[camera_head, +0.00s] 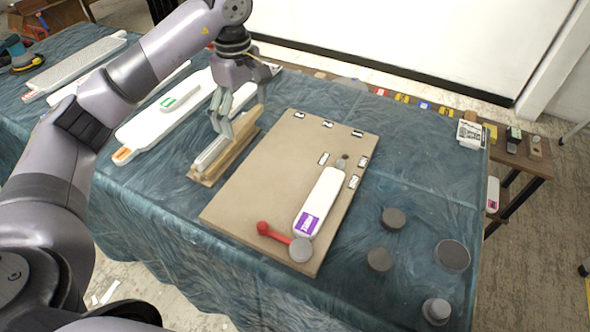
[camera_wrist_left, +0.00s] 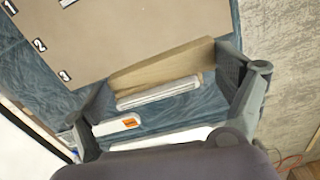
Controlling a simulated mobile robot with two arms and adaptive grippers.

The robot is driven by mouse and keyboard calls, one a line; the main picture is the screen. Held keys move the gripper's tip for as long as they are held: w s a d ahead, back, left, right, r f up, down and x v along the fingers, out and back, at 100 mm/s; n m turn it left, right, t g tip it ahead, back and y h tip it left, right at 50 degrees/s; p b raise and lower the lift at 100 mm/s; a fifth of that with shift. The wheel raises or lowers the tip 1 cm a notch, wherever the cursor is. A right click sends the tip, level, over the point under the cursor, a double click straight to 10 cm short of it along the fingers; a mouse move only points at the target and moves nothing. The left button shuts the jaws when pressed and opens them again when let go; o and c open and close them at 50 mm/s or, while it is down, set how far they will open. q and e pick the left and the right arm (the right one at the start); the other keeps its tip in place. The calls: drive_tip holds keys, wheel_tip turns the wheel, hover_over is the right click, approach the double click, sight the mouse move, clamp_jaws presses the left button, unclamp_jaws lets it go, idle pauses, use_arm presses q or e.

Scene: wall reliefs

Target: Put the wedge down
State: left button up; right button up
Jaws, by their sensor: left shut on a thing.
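The wedge (camera_head: 238,146) is a long, pale wooden piece at the left edge of the brown board (camera_head: 270,180). My left gripper (camera_head: 240,116) is above it and shut on it. In the left wrist view the wooden wedge (camera_wrist_left: 162,64) lies lengthwise between the two fingers of my left gripper (camera_wrist_left: 165,88), and a white-grey bar (camera_wrist_left: 158,92) runs alongside it. The wedge is low, close to the cloth; I cannot tell whether it touches. My right gripper is not in view.
The blue cloth-covered table (camera_head: 420,200) holds the board, with a white long piece (camera_head: 320,202) and a red-handled tool (camera_head: 272,234) on it. Several grey discs (camera_head: 394,218) stand at the right. A white panel with a green label (camera_head: 172,108) lies left of the wedge.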

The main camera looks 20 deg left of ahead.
use_arm(q)
drive_tip(key=n, duration=0.1)
drive_tip(key=p, duration=0.2)
hover_over(252, 179)
drive_tip(key=shift+n, duration=0.3)
wheel_tip(252, 179, down, 15)
drive_tip(key=shift+r, duration=0.2)
wheel_tip(252, 179, down, 5)
drive_tip(key=shift+f+p, duration=0.15)
drive_tip(key=shift+p, duration=0.3)
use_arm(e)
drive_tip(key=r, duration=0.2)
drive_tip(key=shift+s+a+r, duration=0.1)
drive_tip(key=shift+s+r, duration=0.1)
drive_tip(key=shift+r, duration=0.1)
use_arm(q)
drive_tip(key=shift+f, duration=0.2)
drive_tip(key=o, duration=1.2)
drive_tip(key=shift+c, duration=0.2)
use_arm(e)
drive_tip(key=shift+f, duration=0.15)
